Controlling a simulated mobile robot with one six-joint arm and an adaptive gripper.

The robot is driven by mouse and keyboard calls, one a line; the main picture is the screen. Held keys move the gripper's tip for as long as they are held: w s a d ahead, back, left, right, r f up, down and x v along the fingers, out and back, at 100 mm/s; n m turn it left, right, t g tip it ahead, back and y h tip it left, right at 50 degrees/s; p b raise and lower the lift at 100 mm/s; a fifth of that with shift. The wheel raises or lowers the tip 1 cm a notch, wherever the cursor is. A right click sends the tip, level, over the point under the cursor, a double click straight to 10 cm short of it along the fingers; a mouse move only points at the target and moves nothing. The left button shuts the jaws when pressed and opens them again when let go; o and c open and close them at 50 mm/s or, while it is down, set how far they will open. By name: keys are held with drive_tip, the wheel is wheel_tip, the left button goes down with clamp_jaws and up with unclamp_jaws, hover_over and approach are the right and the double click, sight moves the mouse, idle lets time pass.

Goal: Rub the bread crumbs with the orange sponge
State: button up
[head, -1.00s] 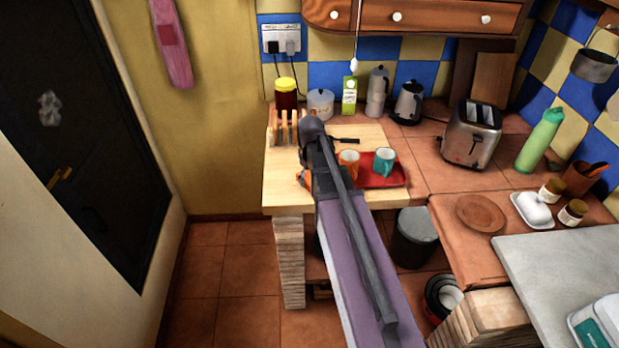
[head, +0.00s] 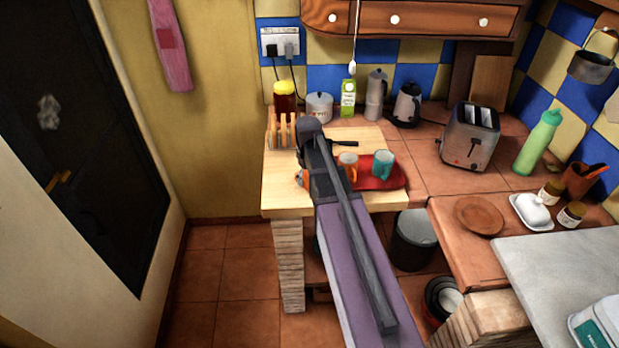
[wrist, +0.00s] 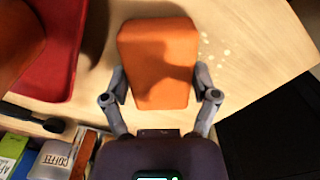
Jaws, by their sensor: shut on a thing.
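In the wrist view an orange sponge (wrist: 158,62) is between the two fingers of my gripper (wrist: 160,90), which is shut on its sides. Pale bread crumbs (wrist: 206,54) lie on the wooden board (wrist: 245,50) just right of the sponge; whether more lie under it is hidden. In the head view my arm covers most of my gripper (head: 304,172) over the wooden board (head: 285,196), and only a sliver of orange shows at its left. I cannot tell in the head view whether the sponge touches the board.
A red tray (head: 393,181) with an orange mug (head: 349,162) and a teal mug (head: 382,163) stands right of my gripper. A toast rack (head: 281,132) stands behind. A toaster (head: 469,140) is farther right. The board's front edge is close to my arm.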

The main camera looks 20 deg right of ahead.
sight(271, 185)
drive_tip(key=shift+w+a, duration=0.25)
drive_tip(key=shift+a, duration=0.35)
drive_tip(key=shift+w+a, duration=0.2)
drive_tip(key=shift+a, duration=0.45)
drive_tip(key=shift+w+a, duration=0.25)
drive_tip(key=shift+a, duration=0.35)
drive_tip(key=shift+a, duration=0.15)
drive_tip(key=shift+w+a+f, duration=0.1)
drive_tip(key=shift+w+a, duration=0.2)
drive_tip(key=shift+a, duration=0.6)
drive_tip(key=shift+w+a, duration=0.25)
drive_tip(key=shift+a, duration=0.65)
drive_tip(key=shift+w+a, duration=0.35)
drive_tip(key=shift+a, duration=0.6)
drive_tip(key=shift+w+a, duration=0.3)
drive_tip(key=shift+a, duration=0.6)
